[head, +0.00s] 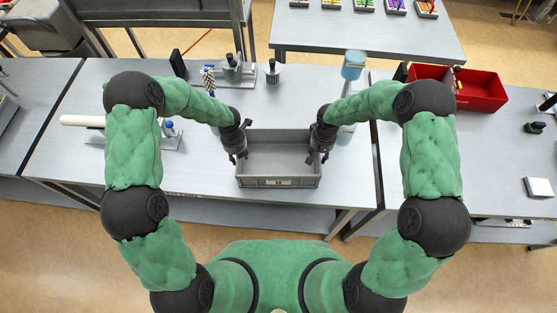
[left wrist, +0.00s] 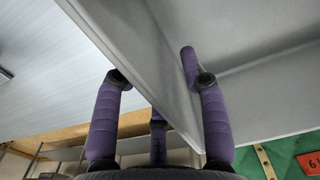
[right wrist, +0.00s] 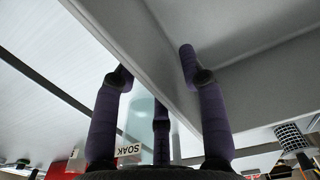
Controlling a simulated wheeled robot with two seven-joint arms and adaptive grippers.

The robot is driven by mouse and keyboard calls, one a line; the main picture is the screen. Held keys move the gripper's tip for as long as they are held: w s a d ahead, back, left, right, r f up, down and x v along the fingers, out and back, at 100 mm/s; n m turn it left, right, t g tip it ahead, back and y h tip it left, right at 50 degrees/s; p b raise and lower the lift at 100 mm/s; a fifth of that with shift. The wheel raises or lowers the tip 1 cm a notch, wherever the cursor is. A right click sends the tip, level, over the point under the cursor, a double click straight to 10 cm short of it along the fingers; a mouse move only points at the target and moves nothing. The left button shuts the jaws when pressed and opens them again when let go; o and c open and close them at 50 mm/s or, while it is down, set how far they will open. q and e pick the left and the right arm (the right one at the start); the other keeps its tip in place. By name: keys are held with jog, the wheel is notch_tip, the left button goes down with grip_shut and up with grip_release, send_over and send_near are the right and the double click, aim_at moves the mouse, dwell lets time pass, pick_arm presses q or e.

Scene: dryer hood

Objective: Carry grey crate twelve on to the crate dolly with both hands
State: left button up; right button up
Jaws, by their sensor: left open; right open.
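The grey crate (head: 279,183), its front label seeming to read 12, stands upright and empty on the grey table in front of me. My left gripper (head: 238,157) is at the crate's left wall, and my right gripper (head: 318,155) is at its right wall. In the left wrist view the open fingers (left wrist: 152,68) straddle the crate wall (left wrist: 140,55), one outside and one inside. The right wrist view shows the same, with open fingers (right wrist: 152,68) on either side of the wall (right wrist: 145,50). I cannot see any crate dolly.
A red bin (head: 483,92) stands on the right table. A dark cup with tools (head: 272,72) and a stand (head: 232,70) are behind the crate. The table in front of the crate is clear.

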pick_arm(q)
jog(key=shift+f, duration=0.3)
pick_arm(e)
jog(key=shift+f, duration=0.35)
pick_arm(q)
grip_shut()
pick_arm(e)
grip_shut()
pick_arm(q)
jog(key=shift+r, duration=0.15)
pick_arm(e)
jog(key=shift+r, duration=0.15)
